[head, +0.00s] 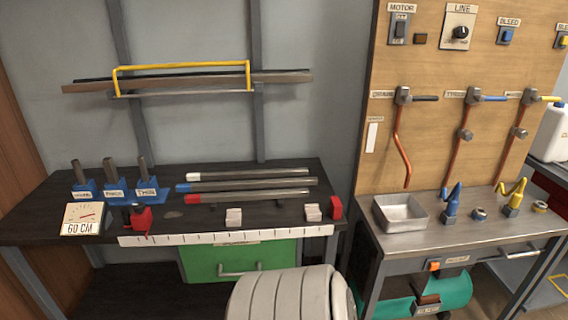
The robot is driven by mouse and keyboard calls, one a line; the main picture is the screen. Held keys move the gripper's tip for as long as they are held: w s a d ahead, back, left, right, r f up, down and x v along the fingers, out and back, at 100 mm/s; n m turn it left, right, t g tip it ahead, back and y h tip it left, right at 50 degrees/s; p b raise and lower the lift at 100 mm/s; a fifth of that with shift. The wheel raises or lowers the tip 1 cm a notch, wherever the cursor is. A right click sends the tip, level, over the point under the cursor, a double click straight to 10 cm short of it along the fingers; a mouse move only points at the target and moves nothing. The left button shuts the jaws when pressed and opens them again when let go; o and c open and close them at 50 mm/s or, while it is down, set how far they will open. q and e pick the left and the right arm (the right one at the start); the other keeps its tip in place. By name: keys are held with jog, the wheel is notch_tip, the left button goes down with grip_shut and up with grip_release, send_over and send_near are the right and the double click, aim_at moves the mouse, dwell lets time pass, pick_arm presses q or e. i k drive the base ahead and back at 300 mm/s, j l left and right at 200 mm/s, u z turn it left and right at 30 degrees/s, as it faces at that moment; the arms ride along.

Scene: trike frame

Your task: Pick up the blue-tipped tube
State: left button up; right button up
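The blue-tipped tube (250,185) is a grey metal tube with a blue left end. It lies lengthwise on the dark workbench (60,205), between a white-tipped tube (250,174) behind it and a red-tipped tube (250,197) in front. The three tubes lie nearly parallel and close together, with their coloured ends at the left. Neither of my grippers shows in the head view.
Blue holders (115,190) with upright dark rods stand left of the tubes, near a red clamp (138,217) and a "60 CM" card (82,218). Small pale blocks (234,217) and a white ruler strip (225,237) line the front. A metal tray (400,212) sits on the right bench.

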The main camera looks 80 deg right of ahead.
aim_at(310, 180)
jog(key=z, duration=2.4)
